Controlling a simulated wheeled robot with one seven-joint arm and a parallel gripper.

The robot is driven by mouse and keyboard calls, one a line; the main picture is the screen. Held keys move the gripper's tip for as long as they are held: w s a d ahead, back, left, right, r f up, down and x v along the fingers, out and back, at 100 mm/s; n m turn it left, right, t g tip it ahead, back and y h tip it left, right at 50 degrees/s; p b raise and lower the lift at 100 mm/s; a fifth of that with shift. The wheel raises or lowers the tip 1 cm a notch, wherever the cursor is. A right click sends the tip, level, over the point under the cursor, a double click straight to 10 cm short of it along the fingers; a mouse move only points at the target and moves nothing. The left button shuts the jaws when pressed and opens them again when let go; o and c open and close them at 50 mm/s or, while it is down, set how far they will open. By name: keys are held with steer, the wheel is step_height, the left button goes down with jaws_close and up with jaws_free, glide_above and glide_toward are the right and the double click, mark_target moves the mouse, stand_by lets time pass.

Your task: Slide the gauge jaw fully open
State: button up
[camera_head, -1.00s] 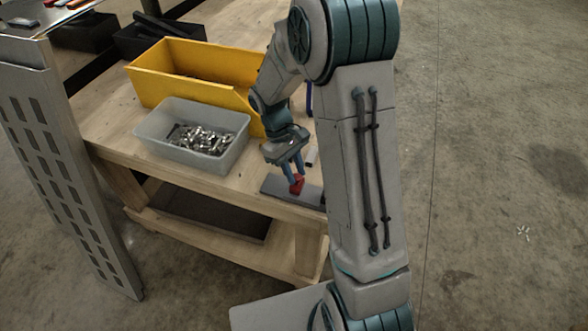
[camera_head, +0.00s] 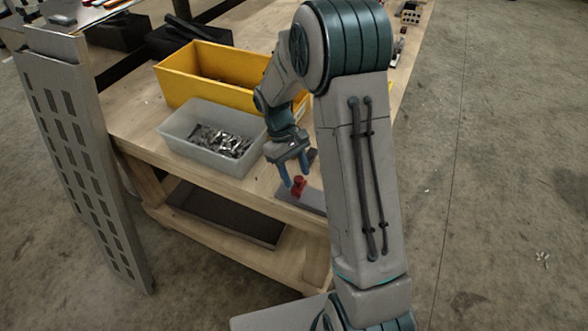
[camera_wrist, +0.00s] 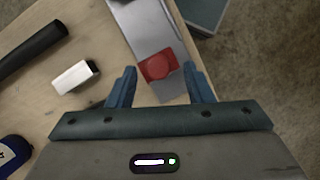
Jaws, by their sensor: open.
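The gauge is a flat grey bar (camera_head: 309,198) lying on the wooden bench near its front edge; it also shows in the wrist view (camera_wrist: 137,25). A red jaw block (camera_head: 298,185) with a round top sits on the bar. In the wrist view the red jaw (camera_wrist: 157,66) lies between my two blue fingers, with a gap on each side. My gripper (camera_head: 292,181) is open, pointing down, just above or beside the jaw. My arm hides the right part of the bar in the head view.
A translucent grey bin (camera_head: 172,152) of metal parts and a yellow bin (camera_head: 183,83) stand left of my arm. The wrist view shows a white block (camera_wrist: 75,77), a black cylinder (camera_wrist: 30,50) and a blue object (camera_wrist: 12,155) nearby. A perforated metal panel (camera_head: 85,165) leans at the left.

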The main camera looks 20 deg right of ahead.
steer(key=b+v, duration=0.1)
steer(key=v, duration=1.3)
steer(key=shift+b, duration=0.3)
steer(key=s+d+r+m+t+y, duration=0.1)
steer(key=s+m+t, duration=0.1)
steer(key=s, duration=0.9)
steer(key=s+d+r+m+t+y, duration=0.1)
steer(key=s+m+t, duration=0.2)
steer(key=s, duration=0.9)
steer(key=shift+r+t, duration=0.4)
steer(key=shift+t, duration=0.8)
steer(key=shift+d, duration=0.25)
